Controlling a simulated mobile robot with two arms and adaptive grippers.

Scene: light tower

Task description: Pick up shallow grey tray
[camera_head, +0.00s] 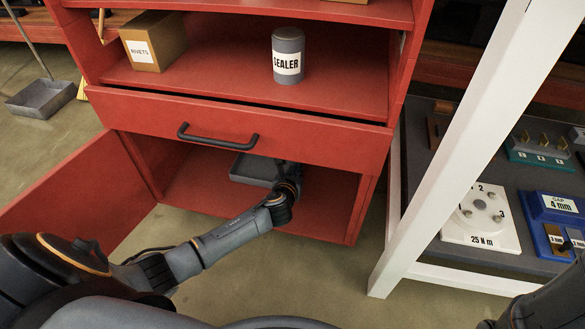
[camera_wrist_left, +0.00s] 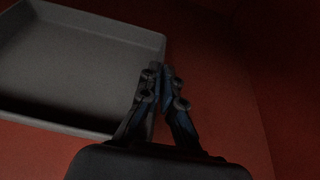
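The shallow grey tray (camera_head: 252,170) lies in the lower compartment of the red cabinet, under the drawer, partly hidden by the drawer front and my left arm. In the left wrist view the tray (camera_wrist_left: 75,62) fills the upper left, flat on the red floor. My left gripper (camera_head: 287,172) reaches into the compartment at the tray's right side. In the wrist view its fingers (camera_wrist_left: 161,72) are close together, one on each side of the tray's right wall, and look shut on it. My right gripper is not in view.
The red drawer front with a black handle (camera_head: 217,136) hangs above my left arm. An open red door (camera_head: 85,205) stands at left. A sealer can (camera_head: 288,55) and rivets box (camera_head: 153,41) sit on the shelf. A white post (camera_head: 455,150) stands right.

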